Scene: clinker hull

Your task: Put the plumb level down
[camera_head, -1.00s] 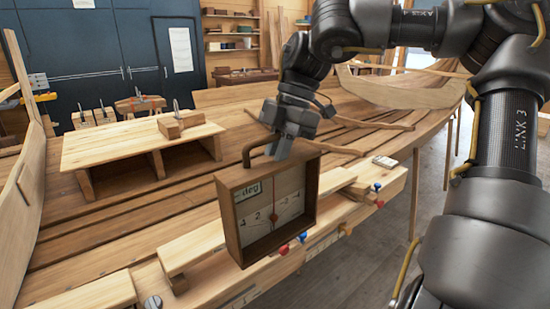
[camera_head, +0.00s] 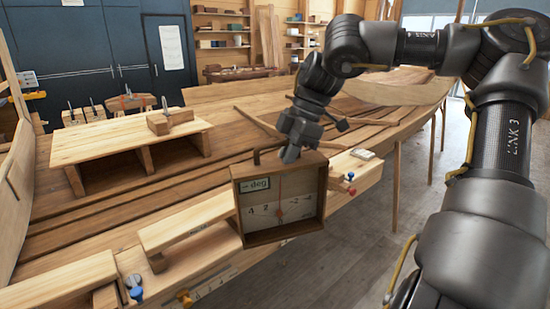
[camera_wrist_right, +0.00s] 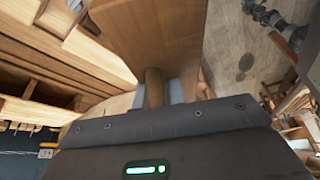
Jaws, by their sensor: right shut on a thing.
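The plumb level (camera_head: 281,207) is a wooden box with a pale dial face, a small "deg" label and a red pointer at its middle. It hangs nearly upright in front of the hull's near edge in the head view. My right gripper (camera_head: 291,154) is shut on the handle at its top. In the right wrist view the plumb level's wooden body (camera_wrist_right: 150,30) fills the upper middle, with the round handle (camera_wrist_right: 154,88) between the fingers. I cannot tell whether its bottom touches anything. My left gripper is not in view.
A wooden bench-like stand (camera_head: 130,142) with a block on it sits on the planking at left. Pale planks (camera_head: 190,222) run along the near edge, with blue, red and yellow pegs. A small pale block (camera_head: 362,153) lies right of the level. Floor shows at lower right.

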